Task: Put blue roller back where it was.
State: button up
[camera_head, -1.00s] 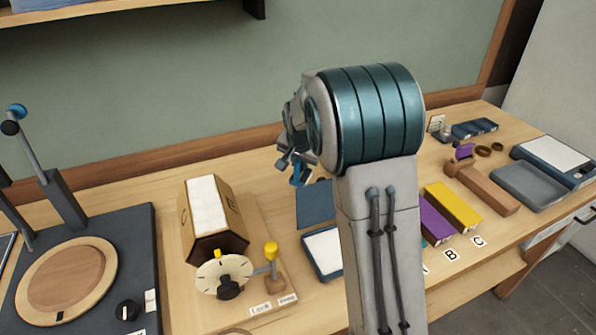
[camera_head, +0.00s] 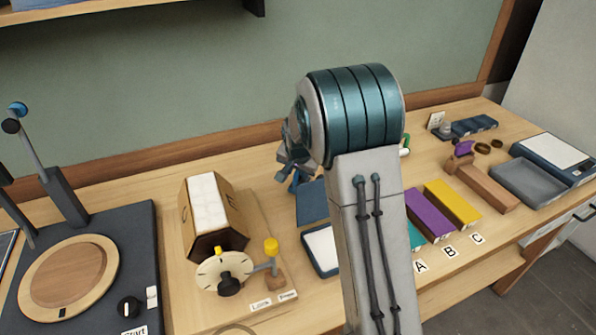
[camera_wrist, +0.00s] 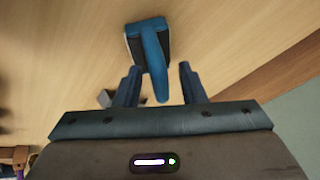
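A blue tool (camera_wrist: 152,45) with a flat, dark-edged head and a rounded handle shows in the wrist view; it appears to be the blue roller. Its handle points toward my gripper (camera_wrist: 160,88), and the handle end lies between the two fingertips. The fingers are spread with a visible gap on each side of the handle, so my gripper is open. In the head view my arm hides most of the gripper (camera_head: 294,182), and I cannot make out the roller there.
A hexagonal box (camera_head: 211,218) and a dial (camera_head: 222,272) stand left of my arm. A dark blue pad (camera_head: 312,203) and a white-topped tray (camera_head: 320,248) lie near it. Purple (camera_head: 428,214) and yellow (camera_head: 452,203) blocks, labelled places and a grey tray (camera_head: 528,182) are on the right.

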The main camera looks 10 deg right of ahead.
jog(key=shift+r, duration=0.1)
jog(key=shift+s+r, duration=0.15)
jog(key=shift+r, duration=0.35)
jog(key=b+v, duration=0.1)
jog(key=v, duration=1)
jog(key=shift+s, duration=0.1)
dwell(0.6)
